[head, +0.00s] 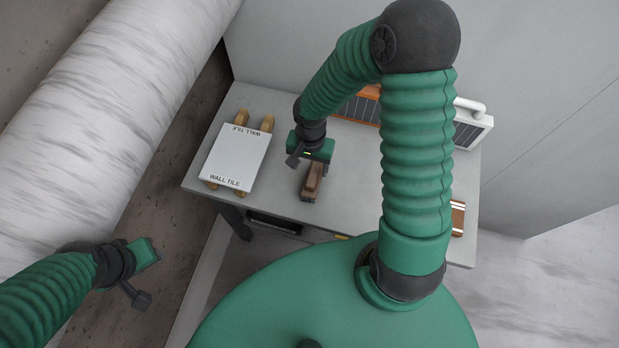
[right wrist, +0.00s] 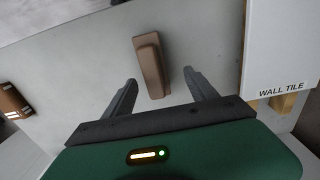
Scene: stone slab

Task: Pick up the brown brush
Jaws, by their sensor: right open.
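The brown brush (head: 312,182) lies on the grey table, just in front of my right gripper (head: 312,160) in the head view. In the right wrist view the brush (right wrist: 151,65) sits ahead of the open fingers (right wrist: 161,92), with its near end close to the gap between them. The right gripper is open and empty, above the table. My left gripper (head: 150,252) is at the lower left of the head view, away from the table; its fingers do not show clearly.
A white wall tile box (head: 235,158) rests on wooden strips at the table's left. An orange-framed item (head: 360,105) and a white device (head: 470,128) stand at the back. A brown striped block (head: 457,218) lies at the right edge. The grey table (head: 270,210) has bare room around the brush.

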